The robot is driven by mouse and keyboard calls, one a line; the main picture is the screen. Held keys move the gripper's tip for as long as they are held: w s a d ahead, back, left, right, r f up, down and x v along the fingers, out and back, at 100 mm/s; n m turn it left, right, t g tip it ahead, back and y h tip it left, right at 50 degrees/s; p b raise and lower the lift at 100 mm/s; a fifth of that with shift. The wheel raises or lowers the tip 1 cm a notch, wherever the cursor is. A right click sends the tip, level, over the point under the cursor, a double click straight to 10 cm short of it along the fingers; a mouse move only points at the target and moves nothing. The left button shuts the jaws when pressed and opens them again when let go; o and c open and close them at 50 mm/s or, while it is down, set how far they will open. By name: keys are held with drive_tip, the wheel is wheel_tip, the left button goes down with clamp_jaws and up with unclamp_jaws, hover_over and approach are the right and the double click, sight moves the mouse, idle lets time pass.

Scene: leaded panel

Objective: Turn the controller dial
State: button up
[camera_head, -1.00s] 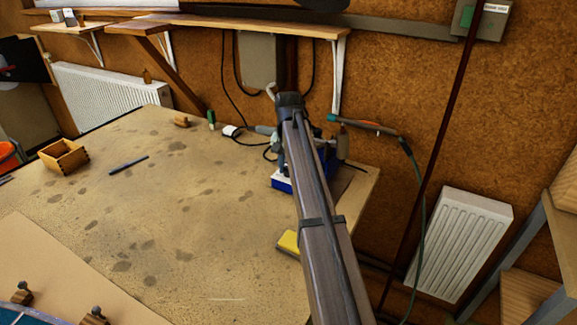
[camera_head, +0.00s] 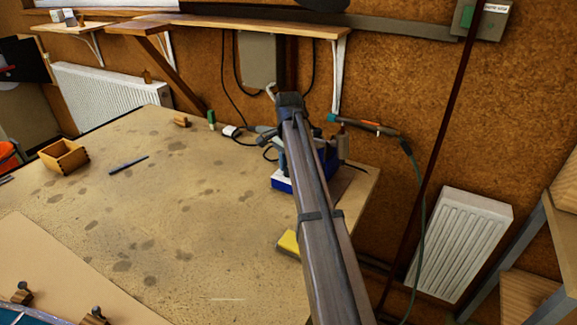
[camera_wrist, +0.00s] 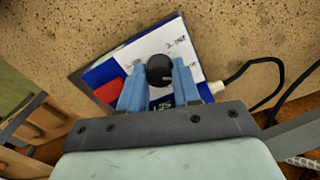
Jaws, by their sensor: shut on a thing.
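The controller (camera_wrist: 196,62) is a box with a white, marked top and blue sides, lying on the bench. In the head view the blue controller (camera_head: 282,184) shows only in part at the bench's far right corner, behind my arm. The dial is hidden there.
A cable (camera_wrist: 245,72) leaves the controller's right side in the wrist view. A soldering iron (camera_head: 365,125) and a yellow sponge (camera_head: 288,242) are near my arm. A wooden box (camera_head: 64,157) and a dark pen-like tool (camera_head: 128,164) lie left. The bench middle is clear.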

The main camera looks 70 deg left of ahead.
idle(0.4)
drive_tip(key=o, duration=1.1)
drive_tip(key=shift+c, duration=0.2)
wheel_tip(320, 180, up, 14)
drive_tip(key=shift+f, duration=0.1)
